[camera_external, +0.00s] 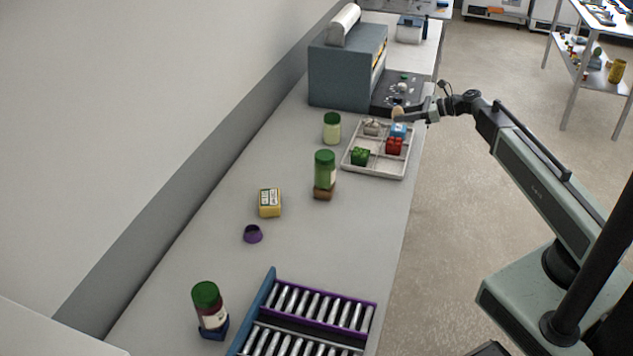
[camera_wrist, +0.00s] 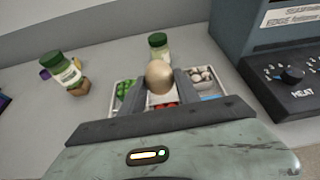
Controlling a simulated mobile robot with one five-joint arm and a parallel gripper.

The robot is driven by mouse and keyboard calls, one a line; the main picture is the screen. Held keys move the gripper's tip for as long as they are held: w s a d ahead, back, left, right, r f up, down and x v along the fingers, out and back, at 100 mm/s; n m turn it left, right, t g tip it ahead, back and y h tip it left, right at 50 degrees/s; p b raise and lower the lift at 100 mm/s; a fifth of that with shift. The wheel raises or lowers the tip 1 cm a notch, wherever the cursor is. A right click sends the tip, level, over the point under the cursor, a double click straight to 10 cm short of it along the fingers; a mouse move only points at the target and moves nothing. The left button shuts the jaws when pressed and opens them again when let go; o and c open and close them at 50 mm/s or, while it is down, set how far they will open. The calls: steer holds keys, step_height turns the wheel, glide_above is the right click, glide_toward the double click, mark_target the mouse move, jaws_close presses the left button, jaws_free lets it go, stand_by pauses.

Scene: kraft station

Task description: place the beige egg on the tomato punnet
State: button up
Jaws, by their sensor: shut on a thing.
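My gripper (camera_external: 404,114) is shut on the beige egg (camera_external: 397,112) and holds it above the far right part of the divided tray. In the wrist view the egg (camera_wrist: 159,76) stands between the two fingers (camera_wrist: 160,90). The red tomato punnet (camera_external: 394,147) sits in the near right compartment of the tray. In the wrist view only a bit of red (camera_wrist: 164,104) shows below the egg; the fingers and egg hide the rest.
The pale tray (camera_external: 378,172) also holds a green punnet (camera_external: 360,156), a mushroom punnet (camera_external: 372,127) and a blue punnet (camera_external: 398,130). A green-lidded jar (camera_external: 332,128) stands left of it. A grey machine (camera_external: 345,75) with a black panel is behind. A taller jar (camera_external: 324,170) stands nearer.

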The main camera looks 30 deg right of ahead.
mark_target(399, 142)
step_height(399, 142, down, 8)
steer(key=b, duration=0.8)
steer(key=shift+a+f, duration=0.1)
steer(key=shift+f, duration=0.05)
steer(key=shift+r, duration=0.2)
steer(key=shift+f, duration=0.15)
steer(key=o, duration=1)
steer(key=shift+r, duration=0.25)
steer(key=p+v, duration=0.5)
steer(key=v, duration=0.7)
